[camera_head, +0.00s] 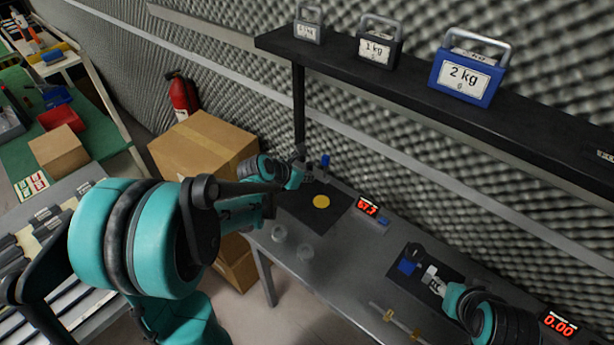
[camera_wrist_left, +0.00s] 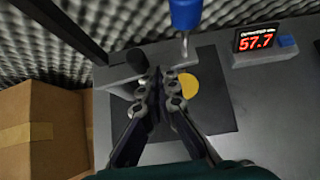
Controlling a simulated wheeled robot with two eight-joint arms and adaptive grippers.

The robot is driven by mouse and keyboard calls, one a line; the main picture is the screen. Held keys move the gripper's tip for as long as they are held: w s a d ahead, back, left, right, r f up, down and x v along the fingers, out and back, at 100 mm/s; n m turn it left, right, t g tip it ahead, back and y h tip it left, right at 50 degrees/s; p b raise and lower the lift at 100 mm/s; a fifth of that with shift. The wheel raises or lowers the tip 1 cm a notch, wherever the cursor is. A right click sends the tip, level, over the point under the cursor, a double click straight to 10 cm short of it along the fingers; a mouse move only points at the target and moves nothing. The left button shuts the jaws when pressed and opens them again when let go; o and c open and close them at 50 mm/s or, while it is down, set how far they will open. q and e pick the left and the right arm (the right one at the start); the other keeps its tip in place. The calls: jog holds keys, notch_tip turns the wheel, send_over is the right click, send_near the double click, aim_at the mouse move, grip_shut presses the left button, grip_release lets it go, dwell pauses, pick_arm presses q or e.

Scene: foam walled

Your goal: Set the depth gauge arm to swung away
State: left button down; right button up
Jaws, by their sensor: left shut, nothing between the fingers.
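A gauge station stands on the grey table, with a black pad (camera_head: 309,212) and a yellow disc (camera_head: 321,201) on it. What looks like the depth gauge has a blue upright body (camera_head: 325,160), seen also as a blue cylinder (camera_wrist_left: 186,14) with a thin metal rod, at the back of the pad. In the head view, the left gripper (camera_head: 302,158) is beside the blue body. My right gripper (camera_head: 432,278) is small, its jaws unclear.
A red digital display (camera_head: 368,205) stands right of the pad; it reads 57.7 in the wrist view (camera_wrist_left: 257,42). A dark shelf (camera_head: 420,91) with weights overhangs the table. A cardboard box (camera_head: 203,145) is at the left.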

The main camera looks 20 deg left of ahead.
pick_arm(q)
jog(key=shift+w+d, duration=0.6)
jog(key=shift+w, duration=0.25)
jog(key=shift+w+d, duration=0.2)
jog(key=shift+w, duration=0.45)
jog(key=shift+w+d, duration=0.2)
jog(key=shift+w, duration=0.4)
jog(key=shift+w+a+b, duration=0.15)
jog(key=shift+w, duration=0.85)
jog(key=shift+w+a+b, duration=0.1)
jog(key=shift+w+b, duration=0.05)
jog(key=shift+w, duration=0.95)
